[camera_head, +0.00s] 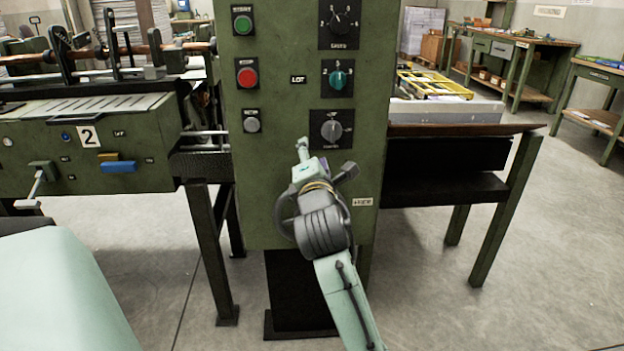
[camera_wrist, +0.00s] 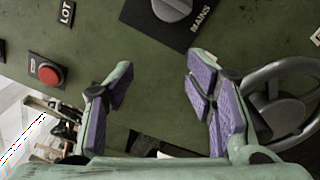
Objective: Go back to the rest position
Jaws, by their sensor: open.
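My gripper (camera_head: 304,160) is in front of the green control panel (camera_head: 270,200) in the head view, just below the grey knob on its lower right. In the wrist view my gripper (camera_wrist: 160,95) has its two purple-padded fingers spread apart, with nothing between them. The green panel face (camera_wrist: 150,60) shows behind the fingers. The grey mains knob (camera_wrist: 172,8) is above the fingers at the top edge of the wrist view, and the knob also shows in the head view (camera_head: 332,128). My gripper appears apart from the knob; the exact distance to the panel is unclear.
The panel carries a red button (camera_head: 247,76), a green button (camera_head: 243,24) and a teal knob (camera_head: 338,79). A machine with a blue handle (camera_head: 118,167) stands left. A table (camera_head: 470,128) stands right. Open floor (camera_head: 560,230) lies at the right.

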